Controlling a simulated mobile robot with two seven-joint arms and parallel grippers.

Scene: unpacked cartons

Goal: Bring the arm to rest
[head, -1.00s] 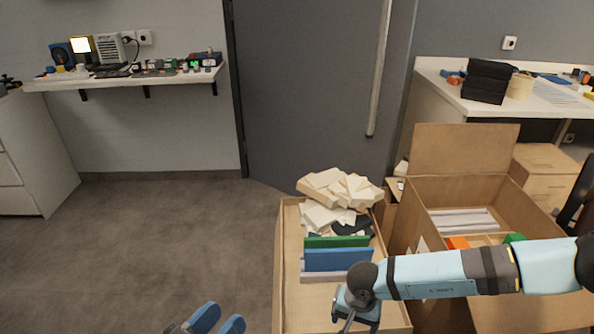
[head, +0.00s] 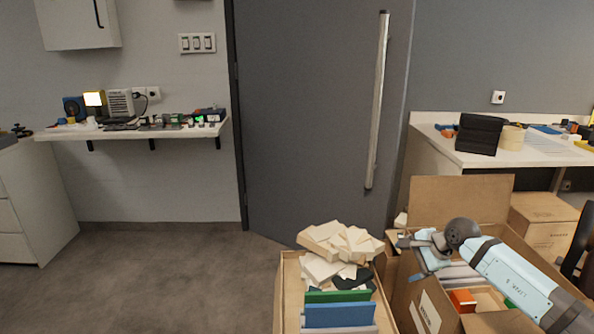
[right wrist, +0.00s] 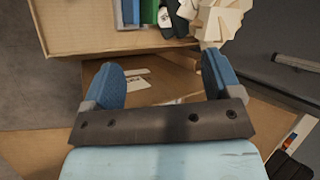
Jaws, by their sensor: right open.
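My right arm comes in from the lower right in the head view. Its gripper (head: 408,246) is above the left part of the open carton (head: 460,200), near the gap between the two cartons. In the right wrist view the blue fingers of the right gripper (right wrist: 168,82) stand wide apart with nothing between them. Below them are carton edges and a white label. My left gripper does not show in the frames of this moment.
A shallow carton (head: 290,300) holds blue and green panels (head: 340,313) and a heap of cream blocks (head: 340,240). The open carton holds an orange item (head: 462,300). A worktop (head: 430,135) stands at the right, a shelf (head: 130,130) at the left. The left floor is clear.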

